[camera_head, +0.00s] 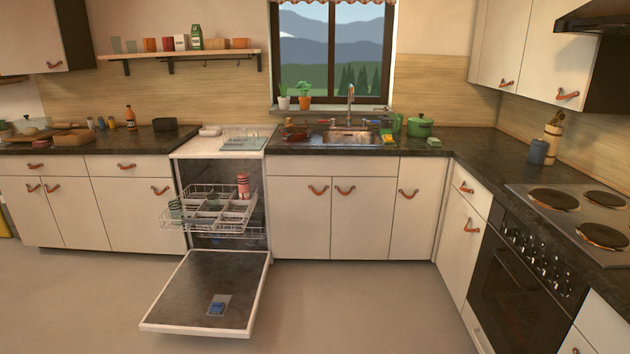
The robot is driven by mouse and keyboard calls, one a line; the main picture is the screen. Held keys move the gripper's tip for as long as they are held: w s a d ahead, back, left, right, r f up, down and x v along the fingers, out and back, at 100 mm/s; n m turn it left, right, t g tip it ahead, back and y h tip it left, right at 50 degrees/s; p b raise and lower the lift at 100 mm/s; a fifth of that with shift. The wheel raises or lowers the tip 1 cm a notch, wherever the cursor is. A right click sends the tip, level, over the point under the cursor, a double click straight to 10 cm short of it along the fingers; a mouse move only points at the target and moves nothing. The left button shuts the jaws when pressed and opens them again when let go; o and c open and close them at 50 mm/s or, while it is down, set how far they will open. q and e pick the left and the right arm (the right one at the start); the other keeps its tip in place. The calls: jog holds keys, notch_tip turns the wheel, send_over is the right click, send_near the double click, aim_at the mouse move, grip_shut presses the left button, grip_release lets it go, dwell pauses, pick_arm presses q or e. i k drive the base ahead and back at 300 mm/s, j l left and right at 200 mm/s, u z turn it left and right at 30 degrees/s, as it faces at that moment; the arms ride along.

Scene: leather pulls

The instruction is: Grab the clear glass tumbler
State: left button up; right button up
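I cannot single out a clear glass tumbler with certainty. Two small greyish, see-through-looking vessels stand at the left end of the wall shelf, one (116,45) beside the other (131,46). A greenish cup (175,209) sits at the left of the pulled-out dishwasher rack (225,233), and a pink-red item (243,184) stands at its right back. Other small items in the rack are too small to tell. Neither of my grippers is in view.
The dishwasher door (207,292) is folded down over the floor, with a blue item (217,308) on it. The sink (345,137), a green pot (420,126) and a stove (580,212) line the counters. The floor in front is clear.

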aim_at(213, 198)
jog(key=i+u, duration=0.1)
jog(key=i, duration=0.35)
jog(key=i+l+u, duration=0.1)
jog(key=i, duration=0.3)
jog(key=i+l+u, duration=0.1)
jog(key=i, duration=0.35)
jog(key=i+l+u, duration=0.1)
jog(key=i+l, duration=0.2)
jog(key=i, duration=0.15)
